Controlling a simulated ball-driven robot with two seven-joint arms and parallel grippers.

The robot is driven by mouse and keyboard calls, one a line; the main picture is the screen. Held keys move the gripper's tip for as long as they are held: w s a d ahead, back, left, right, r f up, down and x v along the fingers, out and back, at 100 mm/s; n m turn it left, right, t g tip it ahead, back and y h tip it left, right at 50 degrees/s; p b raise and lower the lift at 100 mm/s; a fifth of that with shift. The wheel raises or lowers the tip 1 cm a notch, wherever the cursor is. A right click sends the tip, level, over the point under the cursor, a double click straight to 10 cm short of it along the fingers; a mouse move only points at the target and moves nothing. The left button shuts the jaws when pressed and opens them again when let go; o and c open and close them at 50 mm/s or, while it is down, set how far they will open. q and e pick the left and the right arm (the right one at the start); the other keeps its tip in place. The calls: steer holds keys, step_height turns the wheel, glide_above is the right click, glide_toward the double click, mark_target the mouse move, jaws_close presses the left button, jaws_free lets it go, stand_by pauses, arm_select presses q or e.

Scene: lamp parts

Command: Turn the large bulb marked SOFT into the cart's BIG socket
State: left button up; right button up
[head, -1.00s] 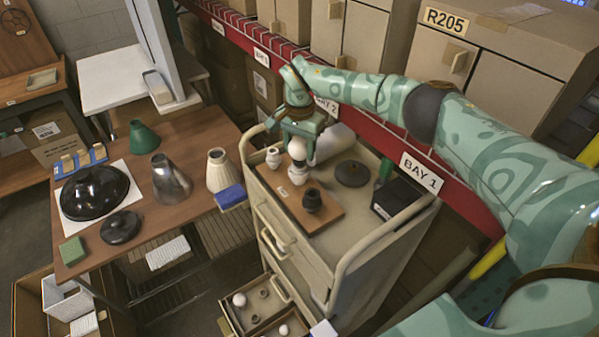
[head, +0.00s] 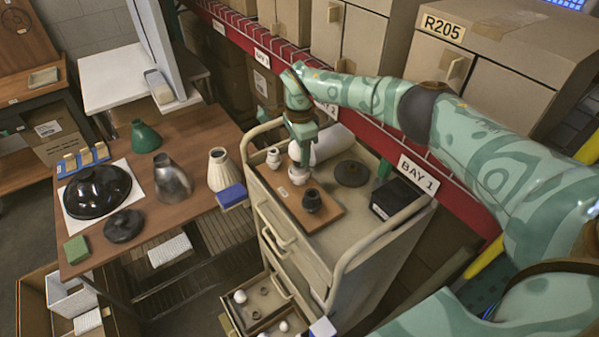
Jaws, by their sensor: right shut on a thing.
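The large white bulb (head: 295,153) is upright over a white socket (head: 299,176) on the cart's brown board (head: 330,212). My right gripper (head: 303,143) comes down from above and is shut on the bulb, with a finger in front of part of it. The bulb's lower end is at the socket mouth; I cannot tell how deep it sits. The SOFT and BIG markings are too small to read. My left gripper is out of view.
An open drawer (head: 262,318) holds small bulbs.

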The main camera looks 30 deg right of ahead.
steer(key=m+p, duration=0.1)
steer(key=m, duration=0.1)
steer(key=shift+s+f+m, duration=0.1)
steer(key=shift+s+m, duration=0.05)
steer(key=shift+m, duration=0.25)
steer(key=m, duration=0.3)
steer(key=shift+f+m+p, duration=0.15)
steer(key=shift+m+p, duration=0.15)
steer(key=shift+m, duration=0.1)
steer(key=m+p, duration=0.1)
steer(key=m, duration=0.2)
steer(key=m+p, duration=0.1)
steer(key=m, duration=0.3)
